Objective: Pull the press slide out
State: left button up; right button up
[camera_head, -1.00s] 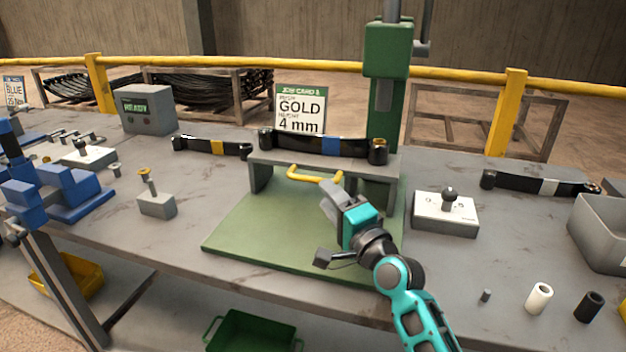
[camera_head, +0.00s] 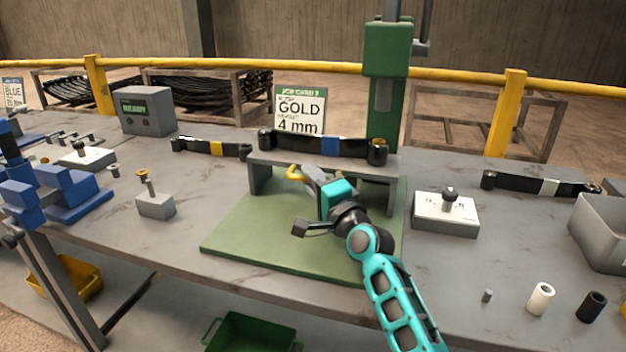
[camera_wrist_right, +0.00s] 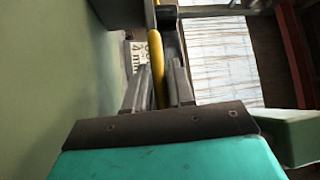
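The press slide is a grey bridge-like carrier (camera_head: 265,162) under the green press (camera_head: 388,55), with a yellow handle (camera_head: 294,172) on its front. A black leaf spring with a blue band (camera_head: 330,146) lies on top of it. My right gripper (camera_head: 312,176) is at the handle, which it partly hides in the head view. In the right wrist view, the yellow handle (camera_wrist_right: 156,60) runs between the two fingers of my right gripper (camera_wrist_right: 160,75). The fingers are open, with small gaps visible beside the handle. My left gripper is not in view.
A green base plate (camera_head: 235,235) lies below the slide, clear in front. A white block with a knob (camera_head: 445,215) stands right, a small grey block with a pin (camera_head: 155,204) left. A job card (camera_head: 300,110) reads GOLD 4 mm. A yellow rail (camera_head: 230,62) runs behind.

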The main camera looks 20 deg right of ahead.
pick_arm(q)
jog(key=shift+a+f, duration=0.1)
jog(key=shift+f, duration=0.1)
pick_arm(e)
grip_shut()
